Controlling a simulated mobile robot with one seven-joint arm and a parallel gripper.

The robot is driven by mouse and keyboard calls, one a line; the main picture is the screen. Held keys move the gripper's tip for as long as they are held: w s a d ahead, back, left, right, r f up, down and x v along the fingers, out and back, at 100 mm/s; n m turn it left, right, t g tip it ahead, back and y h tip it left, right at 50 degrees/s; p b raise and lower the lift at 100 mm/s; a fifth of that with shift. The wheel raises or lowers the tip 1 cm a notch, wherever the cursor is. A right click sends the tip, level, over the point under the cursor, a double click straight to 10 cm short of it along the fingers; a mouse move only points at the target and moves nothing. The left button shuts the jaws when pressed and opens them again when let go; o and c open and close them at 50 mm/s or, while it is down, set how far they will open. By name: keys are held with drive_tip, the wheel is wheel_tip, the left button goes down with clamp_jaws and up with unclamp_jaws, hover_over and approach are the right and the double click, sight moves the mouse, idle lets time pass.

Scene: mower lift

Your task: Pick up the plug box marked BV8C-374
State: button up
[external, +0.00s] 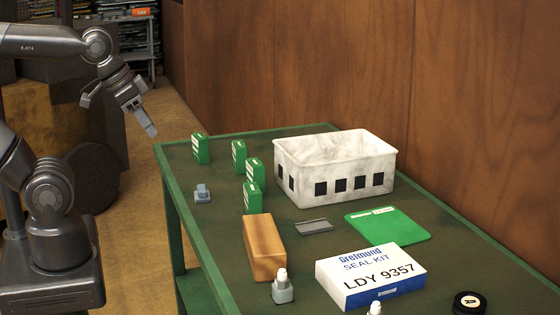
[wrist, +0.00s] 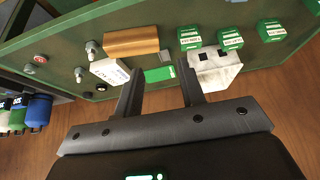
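Several small green boxes with white labels stand upright on the green table (external: 330,268). In the external view they are a far-left box (external: 201,149), a second (external: 239,156), a third (external: 253,169) and a nearest one (external: 252,197). In the wrist view I see green boxes (wrist: 190,38), (wrist: 230,37) and (wrist: 271,32) with labels toward me. The print is too small to read, so I cannot tell which is BV8C-374. My gripper (external: 120,113) is open and empty, in the air left of the table and above it; its fingers also show apart in the wrist view (wrist: 160,72).
A brown block (external: 264,247), a green folder (external: 388,227), a white seal kit box (external: 370,275), a grey tray (external: 314,227) and small grey fittings (external: 202,194) lie around. A wooden wall (external: 300,65) bounds the back.

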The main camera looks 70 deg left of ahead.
drive_tip(key=shift+o, duration=0.2)
drive_tip(key=o, duration=1.2)
